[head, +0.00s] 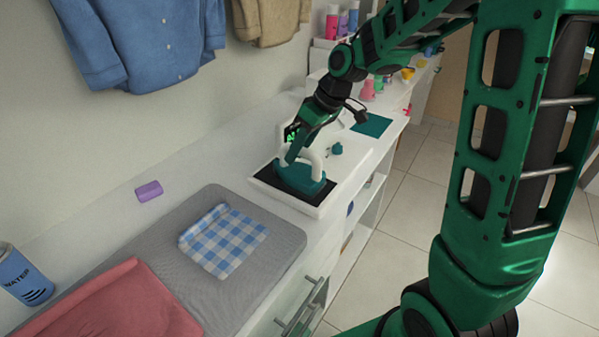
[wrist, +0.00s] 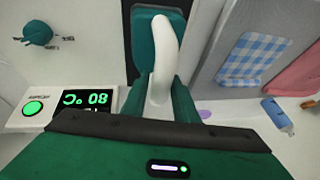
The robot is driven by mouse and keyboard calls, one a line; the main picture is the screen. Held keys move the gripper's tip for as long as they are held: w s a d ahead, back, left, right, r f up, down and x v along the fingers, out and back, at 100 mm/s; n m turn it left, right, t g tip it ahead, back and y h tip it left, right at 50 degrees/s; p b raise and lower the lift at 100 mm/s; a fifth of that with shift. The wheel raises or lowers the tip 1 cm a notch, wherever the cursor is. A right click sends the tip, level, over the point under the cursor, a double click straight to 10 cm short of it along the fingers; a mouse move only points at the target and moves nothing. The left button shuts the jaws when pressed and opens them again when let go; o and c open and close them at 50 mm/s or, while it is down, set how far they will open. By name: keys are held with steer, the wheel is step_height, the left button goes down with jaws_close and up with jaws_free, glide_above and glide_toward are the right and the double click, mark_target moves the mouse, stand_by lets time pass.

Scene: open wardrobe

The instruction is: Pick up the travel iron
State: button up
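The travel iron (head: 300,178) has a teal body and a white arched handle. It rests on a dark pad in a white tray (head: 311,210) on the counter. My gripper (head: 294,152) is down at the handle, with a green finger across it in the head view. In the wrist view, the iron's white handle (wrist: 162,55) stands close in front of the gripper's green housing.
A white panel with a lit display (wrist: 87,98) and a small teal object (wrist: 38,33) are beside the iron. A grey mat (head: 285,240) bears a checked cloth (head: 225,240) and red fabric (head: 115,303). A purple block (head: 148,191) and blue can (head: 22,275) stand nearby.

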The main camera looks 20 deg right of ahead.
jaws_close()
steer(key=shift+r, duration=0.1)
steer(key=shift+r, duration=0.25)
step_height(320, 180, up, 4)
steer(key=shift+d+f, duration=0.1)
steer(key=shift+f, duration=0.1)
steer(key=s+a+r, duration=0.4)
steer(key=a+r, duration=0.3)
steer(key=a, duration=0.4)
steer(key=shift+s, duration=0.2)
